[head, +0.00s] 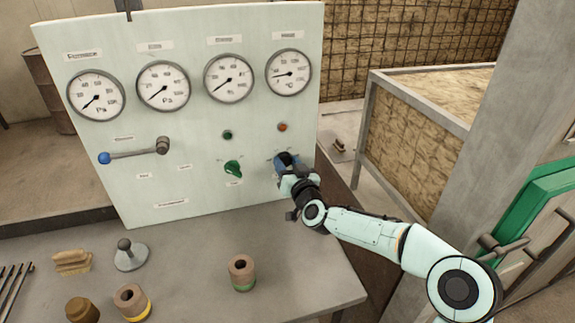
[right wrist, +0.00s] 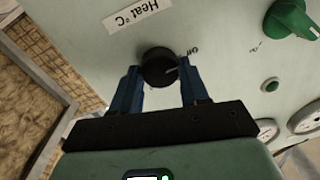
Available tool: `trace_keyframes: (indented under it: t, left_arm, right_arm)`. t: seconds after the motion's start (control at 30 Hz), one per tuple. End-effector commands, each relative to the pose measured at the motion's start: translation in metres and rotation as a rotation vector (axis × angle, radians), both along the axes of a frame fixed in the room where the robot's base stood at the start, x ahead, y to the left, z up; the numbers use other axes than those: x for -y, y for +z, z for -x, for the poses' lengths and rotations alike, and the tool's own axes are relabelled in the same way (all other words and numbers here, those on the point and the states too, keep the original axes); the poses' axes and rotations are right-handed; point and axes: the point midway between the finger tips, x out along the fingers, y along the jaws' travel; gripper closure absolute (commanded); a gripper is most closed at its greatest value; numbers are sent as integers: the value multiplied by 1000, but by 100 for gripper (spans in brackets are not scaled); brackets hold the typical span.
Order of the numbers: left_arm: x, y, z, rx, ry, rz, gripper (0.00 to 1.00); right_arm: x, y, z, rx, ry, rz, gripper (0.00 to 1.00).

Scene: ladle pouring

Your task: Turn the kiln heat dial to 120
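The black heat dial (right wrist: 158,67) is on the pale panel (head: 200,180), beside a "Heat °C" label (right wrist: 139,16) that shows upside down in the right wrist view. A pale mark on the dial's face points to the right in that view, below a small "Off" marking (right wrist: 194,51). My right gripper (right wrist: 160,72) has its blue fingers on either side of the dial. I cannot tell whether they press on it. In the head view the right gripper (head: 283,162) covers most of the dial. My left gripper is not in view.
Several round gauges line the panel top; the right one (head: 289,73) reads °C, its needle pointing left. A green knob (head: 233,168) is left of my right gripper. A blue-knobbed lever (head: 135,153) is farther left. Spools and a brush (head: 72,262) rest on the table (head: 200,290).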

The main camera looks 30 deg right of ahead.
Motion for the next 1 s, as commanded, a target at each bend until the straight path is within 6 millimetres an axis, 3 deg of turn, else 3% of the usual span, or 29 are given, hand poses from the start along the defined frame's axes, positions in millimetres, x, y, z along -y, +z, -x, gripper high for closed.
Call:
trace_keyframes:
  t: [0.47,1.0]
  left_arm:
    - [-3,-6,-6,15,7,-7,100]
    - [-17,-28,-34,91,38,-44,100]
  right_arm:
    - [0,0,0,22,0,-83,86]
    - [0,-2,0,131,1,-536,86]
